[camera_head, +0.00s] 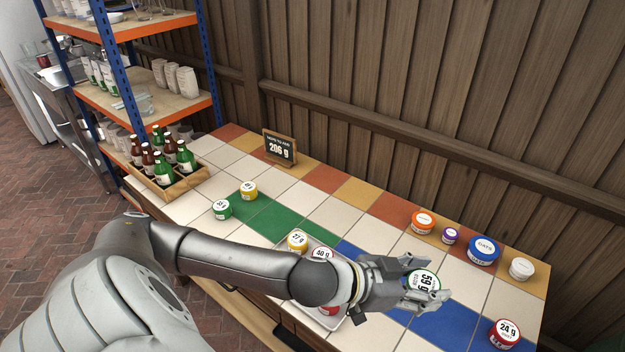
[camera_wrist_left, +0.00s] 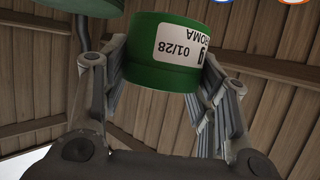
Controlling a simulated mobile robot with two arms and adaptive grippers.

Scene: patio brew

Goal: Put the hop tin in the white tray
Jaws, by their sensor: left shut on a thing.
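The hop tin is a round green tin with a white label reading 59 g (camera_head: 424,281); in the left wrist view its green side (camera_wrist_left: 165,62) shows part of the word AROMA. My left gripper (camera_head: 428,279) is shut on it, one finger on each side, over the right part of the tiled counter. The white tray (camera_head: 323,321) is behind my left forearm, mostly hidden. A yellow 27 g tin (camera_head: 297,239), a 40 g tin (camera_head: 322,254) and a red tin (camera_head: 328,310) show in it. My right gripper is not in view.
A green tin (camera_head: 222,209) and a yellow tin (camera_head: 249,190) stand left of the tray. Orange (camera_head: 422,222), purple (camera_head: 450,236), blue (camera_head: 482,250), white (camera_head: 521,269) and red 24 g (camera_head: 505,333) tins stand right. A bottle crate (camera_head: 190,183) and 206 g sign (camera_head: 280,148) are behind.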

